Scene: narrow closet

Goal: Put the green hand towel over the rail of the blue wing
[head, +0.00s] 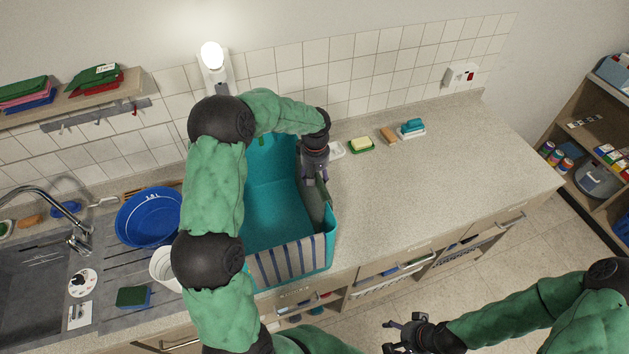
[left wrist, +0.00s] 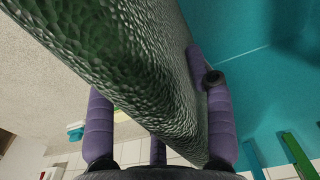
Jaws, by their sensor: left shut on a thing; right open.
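My left gripper (head: 314,178) reaches down at the right side of a teal open bin (head: 270,195) on the counter. It is shut on the dark green hand towel (head: 314,205), which hangs at the inner right side of the bin. In the left wrist view the textured green towel (left wrist: 150,70) runs between my purple fingers, with the teal wall (left wrist: 260,85) to its right. I cannot tell whether the towel rests on the bin's edge. My right gripper (head: 405,338) is open and empty, low over the floor.
A striped cloth (head: 287,262) hangs over the bin's front. A blue basin (head: 148,217), a white bucket (head: 165,268) and the sink stand left. A butter-coloured soap on a green dish (head: 360,144) and a teal brush (head: 411,127) lie behind. The counter's right part is clear.

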